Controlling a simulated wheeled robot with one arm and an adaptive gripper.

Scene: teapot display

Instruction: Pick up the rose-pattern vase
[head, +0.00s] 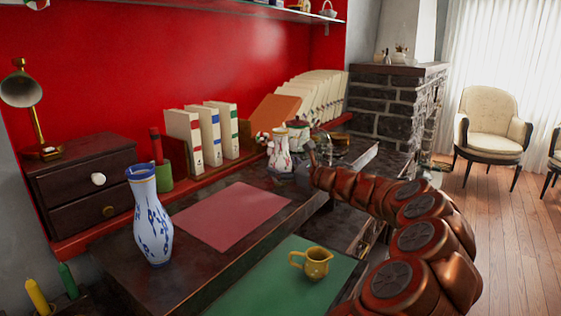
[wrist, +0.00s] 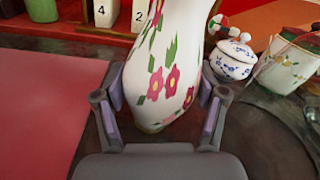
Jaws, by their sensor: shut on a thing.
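The rose-pattern vase (wrist: 168,65) is white with pink flowers and green leaves, and fills the middle of the wrist view. Its top is out of that view. My gripper (wrist: 168,98) has a finger on each side of its lower body and is shut on it. The vase looks slightly tilted in the wrist view. In the head view the vase (head: 282,152) is small, at the back of the desk, with my gripper (head: 300,168) beside it and partly hidden by my arm. I cannot tell whether its base touches the desk.
A small blue-and-white lidded pot (wrist: 232,62) and a floral pot (wrist: 288,68) stand close on the right. A red mat (head: 225,215) lies left of the vase. A blue-patterned vase (head: 151,217) and a yellow jug (head: 314,262) stand nearer. Books (head: 202,135) line the back.

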